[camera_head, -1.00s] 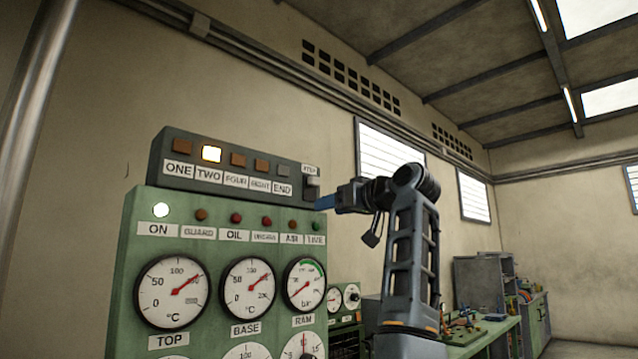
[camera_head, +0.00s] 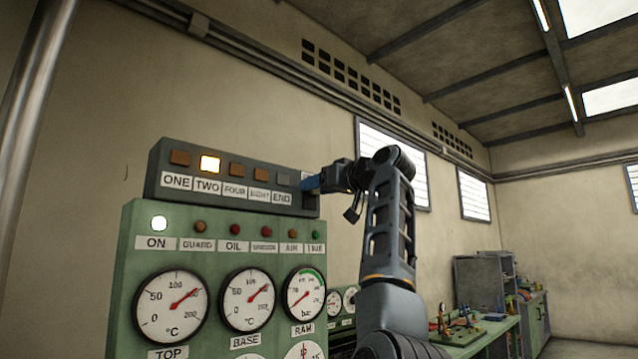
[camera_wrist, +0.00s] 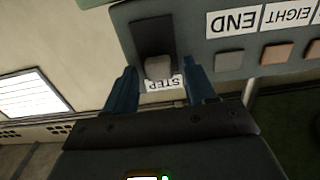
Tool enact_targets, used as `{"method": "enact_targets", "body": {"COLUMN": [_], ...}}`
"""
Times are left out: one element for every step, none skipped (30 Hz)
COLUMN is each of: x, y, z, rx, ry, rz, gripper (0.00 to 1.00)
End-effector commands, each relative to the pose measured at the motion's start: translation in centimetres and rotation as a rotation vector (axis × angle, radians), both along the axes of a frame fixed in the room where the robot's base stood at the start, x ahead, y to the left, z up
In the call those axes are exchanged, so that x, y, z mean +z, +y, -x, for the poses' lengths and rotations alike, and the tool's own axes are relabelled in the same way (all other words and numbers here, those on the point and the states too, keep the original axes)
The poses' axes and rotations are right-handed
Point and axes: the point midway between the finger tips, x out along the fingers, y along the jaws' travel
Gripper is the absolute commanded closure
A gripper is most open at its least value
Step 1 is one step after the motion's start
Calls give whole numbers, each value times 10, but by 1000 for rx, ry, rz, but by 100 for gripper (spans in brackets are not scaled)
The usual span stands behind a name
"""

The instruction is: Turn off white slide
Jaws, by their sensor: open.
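The white slide (camera_wrist: 158,67) is a small pale knob in a dark slot, at the right end of the grey top box (camera_head: 235,202). In the wrist view, which shows the box upside down, it sits at the slot's lower end, beside the STEP label (camera_wrist: 163,84). My gripper (camera_head: 309,184) is open, with its blue fingers on either side of the slide. I cannot tell whether either finger touches it.
A row of square buttons runs along the box, with the TWO button (camera_head: 210,163) lit. Below is a green panel (camera_head: 190,232) with a lit ON lamp (camera_head: 159,223) and several dials. A workbench (camera_head: 480,332) stands at the right. Air right of the box is free apart from my arm.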

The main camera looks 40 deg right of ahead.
Motion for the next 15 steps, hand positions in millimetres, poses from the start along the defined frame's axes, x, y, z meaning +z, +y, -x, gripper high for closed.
{"method": "enact_targets", "body": {"x": [0,0,0,0,0,0,0,0,0,0,0,0,0,0,0], "y": [0,0,0,0,0,0,0,0,0,0,0,0,0,0,0], "z": [-1,-2,-2,-2,-2,-2,-2,-2,-2,-2,-2,-2,-2,-2,-2], "rx": [0,-1,-1,-1,-1,-1,-1,-1,-1,-1,-1,-1,-1,-1,-1], "ry": [0,0,-1,-1,-1,-1,-1,-1,-1,-1,-1,-1,-1,-1,-1], "rz": [0,0,0,0,0,0,0,0,0,0,0,0,0,0,0], "gripper": [45,45,45,45,45,45,45,45,48,51,54,58,61,64,68]}}
